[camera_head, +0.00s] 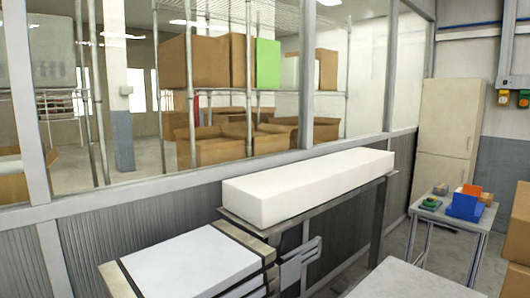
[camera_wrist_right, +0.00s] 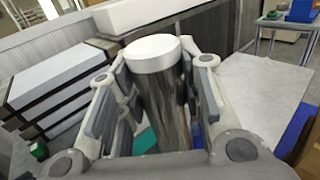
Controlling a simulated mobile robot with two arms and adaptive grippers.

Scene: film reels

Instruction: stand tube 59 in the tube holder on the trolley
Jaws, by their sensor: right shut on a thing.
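A dark, shiny tube with a white cap (camera_wrist_right: 153,52) stands roughly upright in the right wrist view. My right gripper (camera_wrist_right: 157,98) is shut on it, with one finger on each side. No number shows on the tube from here, so I cannot tell if it is tube 59. The tube's lower end is hidden. I cannot make out the tube holder in either view. My left gripper is in neither view.
A long white block (camera_head: 308,184) lies on a bench by the windowed wall. A black-framed stack with white panels (camera_head: 190,262) stands in front. A small table (camera_head: 464,222) at right holds a blue bin (camera_head: 465,206) and orange things. A pale surface (camera_head: 410,282) is near.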

